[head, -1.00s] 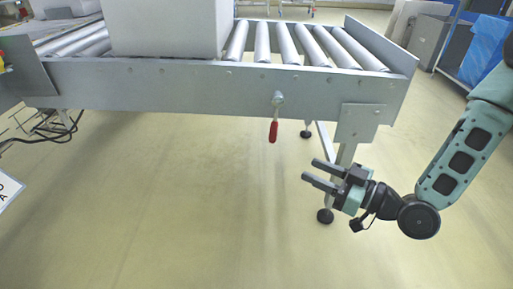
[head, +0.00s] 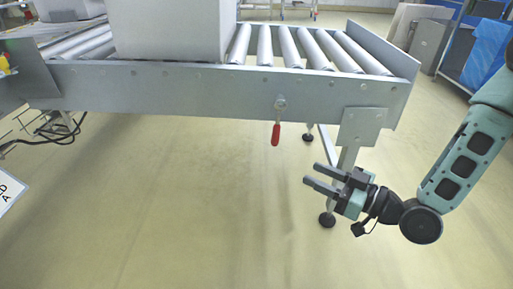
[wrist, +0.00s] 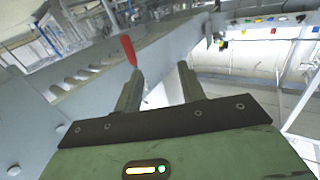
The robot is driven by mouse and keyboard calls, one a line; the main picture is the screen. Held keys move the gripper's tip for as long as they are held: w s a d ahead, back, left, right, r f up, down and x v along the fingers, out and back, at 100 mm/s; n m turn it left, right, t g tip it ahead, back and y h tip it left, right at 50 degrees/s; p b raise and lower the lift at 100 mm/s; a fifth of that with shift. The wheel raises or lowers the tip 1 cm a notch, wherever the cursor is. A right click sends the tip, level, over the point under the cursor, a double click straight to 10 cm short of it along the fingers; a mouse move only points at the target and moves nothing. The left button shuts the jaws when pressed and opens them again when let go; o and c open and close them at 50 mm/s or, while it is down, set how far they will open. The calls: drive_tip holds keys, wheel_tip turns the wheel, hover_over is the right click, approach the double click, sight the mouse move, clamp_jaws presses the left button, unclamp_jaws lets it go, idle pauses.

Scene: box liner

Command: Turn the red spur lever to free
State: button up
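The red spur lever (head: 276,134) hangs straight down from its pivot on the side rail of the roller conveyor (head: 200,84). In the wrist view its red handle (wrist: 129,50) shows just beyond the left fingertip. My gripper (head: 311,174) is open and empty, below and to the right of the lever in the head view, apart from it. Its two fingers (wrist: 161,82) stand spread in the wrist view, with nothing between them. Whether the left finger touches the lever cannot be told from the wrist view alone; the head view shows a gap.
A large pale box (head: 170,28) sits on the rollers at the left. A conveyor leg with a bracket (head: 361,127) stands just behind my gripper. The floor (head: 180,200) in front of the conveyor is clear. A white sign (head: 8,190) is at the left edge.

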idle(0.5)
drive_tip(key=s+r+m+g+h+p, duration=0.2)
drive_tip(key=s+r+g+h+p, duration=0.8)
drive_tip(key=s+r+h, duration=0.4)
drive_tip(key=s+r, duration=0.4)
drive_tip(key=s, duration=0.2)
drive_tip(key=shift+a+r+m, duration=0.25)
drive_tip(key=shift+r+m, duration=0.05)
drive_tip(key=shift+m, duration=0.1)
drive_tip(key=shift+g, duration=0.3)
wheel_tip(320, 180, up, 38)
drive_tip(key=p, duration=3.8)
drive_tip(key=shift+d+f, duration=0.1)
drive_tip(key=shift+f, duration=0.05)
drive_tip(key=shift+f, duration=0.1)
